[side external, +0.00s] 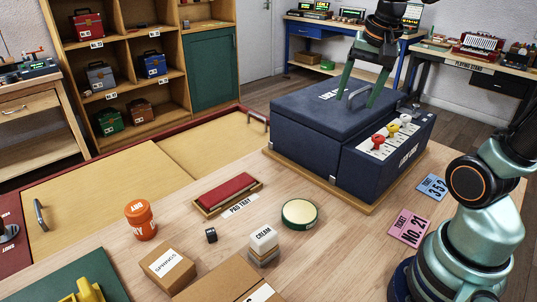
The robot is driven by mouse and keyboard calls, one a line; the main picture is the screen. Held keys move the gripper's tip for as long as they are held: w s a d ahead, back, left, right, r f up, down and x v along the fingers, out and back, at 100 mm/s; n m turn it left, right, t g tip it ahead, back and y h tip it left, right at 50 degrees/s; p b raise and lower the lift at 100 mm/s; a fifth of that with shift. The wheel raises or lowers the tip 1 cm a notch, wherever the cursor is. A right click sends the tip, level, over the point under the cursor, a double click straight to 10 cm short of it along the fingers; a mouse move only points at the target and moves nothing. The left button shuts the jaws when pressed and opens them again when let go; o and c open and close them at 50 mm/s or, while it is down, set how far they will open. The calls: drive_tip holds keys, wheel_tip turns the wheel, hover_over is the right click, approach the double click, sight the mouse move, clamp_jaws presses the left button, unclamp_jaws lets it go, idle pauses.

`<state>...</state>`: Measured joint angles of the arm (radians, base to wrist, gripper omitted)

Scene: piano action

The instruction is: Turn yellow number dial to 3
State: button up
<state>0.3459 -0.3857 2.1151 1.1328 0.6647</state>
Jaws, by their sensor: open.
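The yellow number dial (392,130) sits between a red dial (378,142) and a white dial (405,119) on a pale panel at the right of a dark blue case (310,115). The number it points to is too small to read. My gripper (356,102) is open, with its two green fingers pointing down over the case lid, left of and behind the dials. The fingers appear on either side of the lid's grey handle (352,92); I cannot tell whether they touch it. My gripper is apart from the yellow dial.
A blue card reading 352 (433,187) and a pink ticket reading No. 21 (409,228) lie right of the case. A green-rimmed round tin (300,214), a red pad tray (228,194) and an orange jar (140,220) stand in front. The air above the dials looks clear.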

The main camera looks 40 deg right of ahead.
drive_tip(key=d+m+g, duration=0.2)
drive_tip(key=d+m, duration=0.5)
drive_tip(key=d, duration=0.1)
drive_tip(key=m+g+y, duration=0.1)
drive_tip(key=m, duration=0.7)
hover_over(394, 125)
wheel_tip(394, 125, down, 12)
drive_tip(key=shift+a+r, duration=0.15)
drive_tip(key=shift+r, duration=0.1)
drive_tip(key=shift+c, duration=0.3)
clamp_jaws()
